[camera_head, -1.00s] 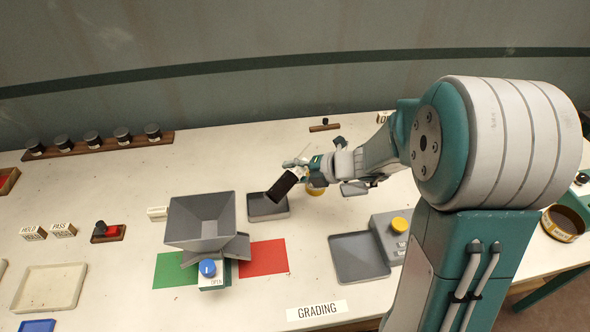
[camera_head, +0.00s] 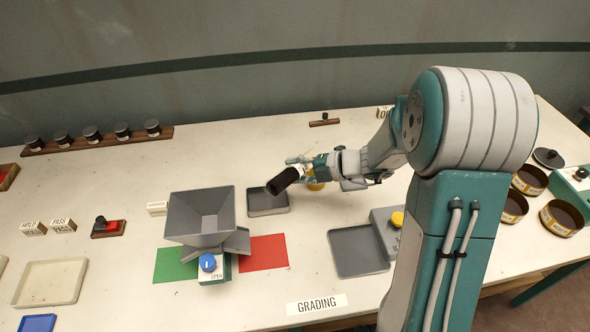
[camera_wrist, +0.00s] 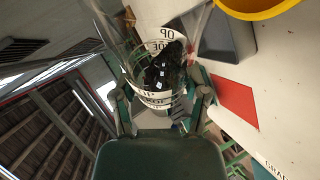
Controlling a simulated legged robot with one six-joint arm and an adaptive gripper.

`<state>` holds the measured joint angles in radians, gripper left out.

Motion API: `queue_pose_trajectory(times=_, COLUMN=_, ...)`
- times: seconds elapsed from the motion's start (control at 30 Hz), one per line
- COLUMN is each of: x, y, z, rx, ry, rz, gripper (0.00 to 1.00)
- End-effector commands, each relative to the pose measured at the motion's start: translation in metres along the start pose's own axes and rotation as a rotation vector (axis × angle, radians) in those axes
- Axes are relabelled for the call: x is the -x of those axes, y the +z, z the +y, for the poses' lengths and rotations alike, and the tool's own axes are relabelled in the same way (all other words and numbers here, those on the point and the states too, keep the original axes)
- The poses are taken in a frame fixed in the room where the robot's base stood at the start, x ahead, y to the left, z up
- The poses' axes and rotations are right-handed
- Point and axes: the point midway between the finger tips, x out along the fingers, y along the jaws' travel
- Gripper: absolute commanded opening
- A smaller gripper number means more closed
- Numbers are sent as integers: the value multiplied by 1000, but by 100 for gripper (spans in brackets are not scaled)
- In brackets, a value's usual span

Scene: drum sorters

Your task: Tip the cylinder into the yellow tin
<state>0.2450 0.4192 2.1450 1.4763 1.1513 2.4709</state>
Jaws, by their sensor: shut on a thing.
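My gripper (camera_head: 312,171) is shut on a cylinder (camera_head: 283,181), held tilted in the air near the table's middle. In the head view the cylinder looks dark, with its end pointing left and down. In the wrist view the cylinder (camera_wrist: 160,88) is clear with lettered bands and dark bits inside, between the two fingers (camera_wrist: 162,100). The yellow tin (camera_head: 316,186) is on the table just below and behind my gripper, mostly hidden by it. Its rim (camera_wrist: 262,13) shows at the top right of the wrist view.
A grey tray (camera_head: 267,212) lies below the cylinder. A grey hopper (camera_head: 177,220) stands left of it, with green and red mats. A grey box with a yellow button (camera_head: 397,219) and a grey tray (camera_head: 358,262) are right. Round tins (camera_head: 560,231) stand far right.

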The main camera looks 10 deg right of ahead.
Motion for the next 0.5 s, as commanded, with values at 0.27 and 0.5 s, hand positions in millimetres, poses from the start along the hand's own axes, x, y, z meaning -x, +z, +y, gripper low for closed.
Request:
queue_pose_trajectory(times=0.27, x=4, y=1, z=5, rx=-53, ry=23, rz=27, gripper=6)
queue_pose_trajectory(times=0.5, x=6, y=2, z=9, rx=-100, ry=43, rz=54, gripper=6)
